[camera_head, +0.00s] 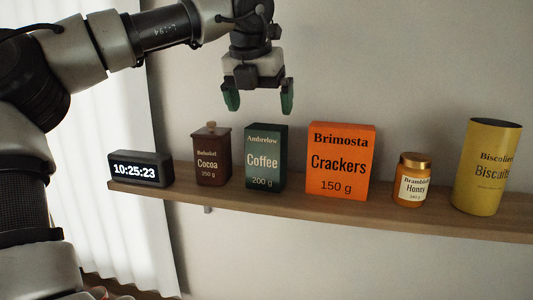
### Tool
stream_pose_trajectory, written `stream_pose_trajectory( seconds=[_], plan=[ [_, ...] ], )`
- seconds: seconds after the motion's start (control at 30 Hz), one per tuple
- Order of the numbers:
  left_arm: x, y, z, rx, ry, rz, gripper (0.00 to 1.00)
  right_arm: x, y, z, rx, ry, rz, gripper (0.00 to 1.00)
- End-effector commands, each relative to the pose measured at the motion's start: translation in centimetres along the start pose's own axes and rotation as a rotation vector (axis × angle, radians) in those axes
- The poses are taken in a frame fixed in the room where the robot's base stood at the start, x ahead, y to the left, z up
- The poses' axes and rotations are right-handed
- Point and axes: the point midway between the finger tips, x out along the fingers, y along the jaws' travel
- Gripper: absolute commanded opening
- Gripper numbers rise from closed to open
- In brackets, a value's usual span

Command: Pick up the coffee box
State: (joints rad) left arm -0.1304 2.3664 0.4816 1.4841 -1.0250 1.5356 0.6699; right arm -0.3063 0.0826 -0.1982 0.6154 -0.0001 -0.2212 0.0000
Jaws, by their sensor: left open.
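The coffee box (263,170) is dark green with "Coffee 200 g" on its front. It stands upright on the wooden shelf, between the brown cocoa tin and the orange crackers box. My left gripper (259,101) points down above the coffee box, apart from it in the picture. Its green-tipped fingers are spread open with nothing between them. My right gripper is not in view.
The shelf (325,206) also holds a digital clock (139,169), the cocoa tin (211,158), the crackers box (340,161), a honey jar (412,180) and a yellow biscuits tin (486,168). Narrow gaps flank the coffee box. A plain wall is behind.

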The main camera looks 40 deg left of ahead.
Motion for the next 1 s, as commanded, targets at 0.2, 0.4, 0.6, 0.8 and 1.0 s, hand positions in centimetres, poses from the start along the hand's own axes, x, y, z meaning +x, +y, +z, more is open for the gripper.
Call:
stream_pose_trajectory(
  seconds=[0.2, 0.4, 0.6, 0.8, 1.0],
  plan=[
    [1.5, -0.1, 0.1, 0.001, 0.002, -0.001, 1.0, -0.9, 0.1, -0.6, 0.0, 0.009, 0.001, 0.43],
    [4.1, -0.5, 0.3, 0.002, 0.005, -0.001, 1.0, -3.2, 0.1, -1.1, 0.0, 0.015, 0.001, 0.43],
    [6.2, -0.5, 0.2, 0.0, 0.0, -0.001, 1.0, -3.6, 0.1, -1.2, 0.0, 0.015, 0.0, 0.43],
    [6.3, -0.5, 0.2, 0.0, -0.002, 0.0, 1.0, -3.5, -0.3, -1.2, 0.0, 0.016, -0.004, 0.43],
    [6.3, -0.5, 0.2, 0.0, -0.001, 0.0, 0.71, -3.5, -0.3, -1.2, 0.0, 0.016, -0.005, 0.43]
  ],
)
